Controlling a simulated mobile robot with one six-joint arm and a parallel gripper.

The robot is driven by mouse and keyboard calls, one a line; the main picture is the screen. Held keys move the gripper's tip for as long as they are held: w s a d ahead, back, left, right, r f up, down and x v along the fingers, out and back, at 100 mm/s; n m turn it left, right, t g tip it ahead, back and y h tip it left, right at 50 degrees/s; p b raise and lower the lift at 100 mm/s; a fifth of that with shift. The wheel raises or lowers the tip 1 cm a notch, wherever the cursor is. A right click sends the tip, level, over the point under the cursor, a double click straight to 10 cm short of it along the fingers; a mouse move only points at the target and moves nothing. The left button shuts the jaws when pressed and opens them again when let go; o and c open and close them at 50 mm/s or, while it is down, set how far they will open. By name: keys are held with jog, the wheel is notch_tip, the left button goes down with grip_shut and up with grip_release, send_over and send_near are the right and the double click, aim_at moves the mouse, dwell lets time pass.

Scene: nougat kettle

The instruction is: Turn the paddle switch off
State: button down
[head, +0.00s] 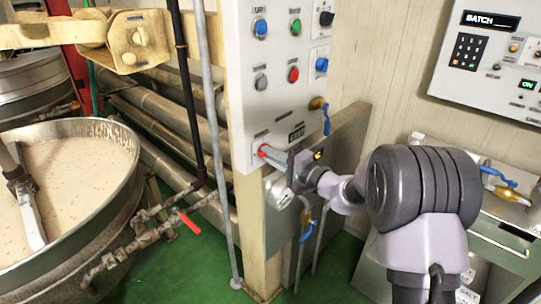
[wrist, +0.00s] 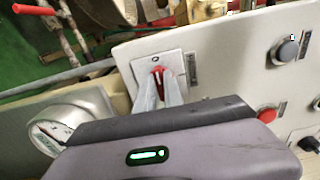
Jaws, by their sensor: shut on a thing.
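The paddle switch is a small red lever (wrist: 160,73) on a pale square plate (wrist: 175,58), low on the white control panel. In the wrist view my gripper's (wrist: 158,88) two grey fingers close around the lever from both sides and hide part of it. In the head view my gripper (head: 268,154) reaches the panel's lower left corner from the right, and a bit of the red lever (head: 262,150) shows at its tips. The lever's exact tilt is hard to tell behind the fingers.
The white panel (head: 240,105) carries several buttons and knobs above, including a red button (head: 293,74). A round gauge (head: 279,192) sits just below my gripper. A grey pipe (head: 207,85) stands left of the panel. The nougat kettle (head: 128,165) is farther left.

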dwell(0.4)
jog(key=c, duration=1.5)
grip_release()
jog(key=shift+o, duration=0.2)
jog(key=p+v, duration=0.3)
jog(key=v, duration=1.4)
jog(key=shift+d, duration=0.2)
jog(key=shift+s, duration=0.15)
